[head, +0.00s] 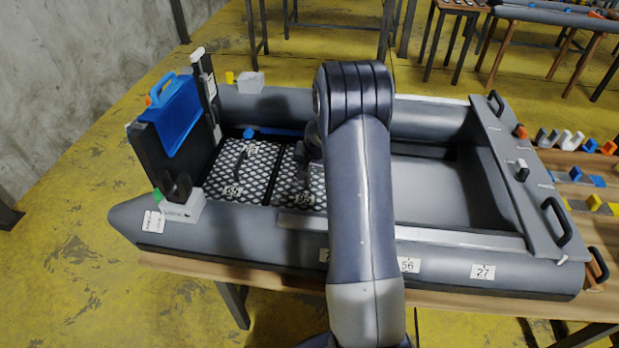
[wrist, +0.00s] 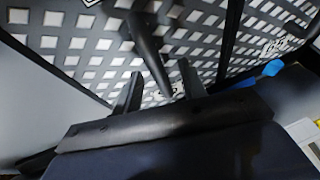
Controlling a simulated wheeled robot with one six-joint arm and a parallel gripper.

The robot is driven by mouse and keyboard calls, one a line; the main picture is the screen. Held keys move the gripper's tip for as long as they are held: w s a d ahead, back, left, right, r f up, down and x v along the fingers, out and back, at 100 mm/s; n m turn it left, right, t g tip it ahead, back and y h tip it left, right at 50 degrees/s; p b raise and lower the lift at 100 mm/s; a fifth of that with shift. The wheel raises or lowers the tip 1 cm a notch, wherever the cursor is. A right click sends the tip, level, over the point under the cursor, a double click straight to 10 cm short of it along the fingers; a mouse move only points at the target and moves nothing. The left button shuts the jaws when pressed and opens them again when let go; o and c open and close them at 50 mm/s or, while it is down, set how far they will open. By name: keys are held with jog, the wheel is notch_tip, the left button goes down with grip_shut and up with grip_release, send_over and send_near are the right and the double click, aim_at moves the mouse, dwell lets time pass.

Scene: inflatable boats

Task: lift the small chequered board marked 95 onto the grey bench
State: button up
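Two black-and-white chequered boards lie side by side in the boat's left end. The right one (head: 284,189), partly hidden by my arm, has a tag (head: 305,198) that seems to read 95, though it is small. The left chequered board (head: 225,172) has its own tags and a dark handle. My gripper (wrist: 160,68) is open just over a chequered board (wrist: 90,45), with a black bar handle (wrist: 148,45) between its fingers; I cannot tell whether they touch it.
The grey inflatable boat (head: 240,228) rests on a wooden table (head: 480,301). A blue case (head: 175,112) on a black panel stands at the left end. A blue object (wrist: 262,72) lies beside the boards. The boat's floor right of my arm (head: 425,190) is clear.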

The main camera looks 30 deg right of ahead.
grip_shut()
dwell(0.4)
dwell(1.0)
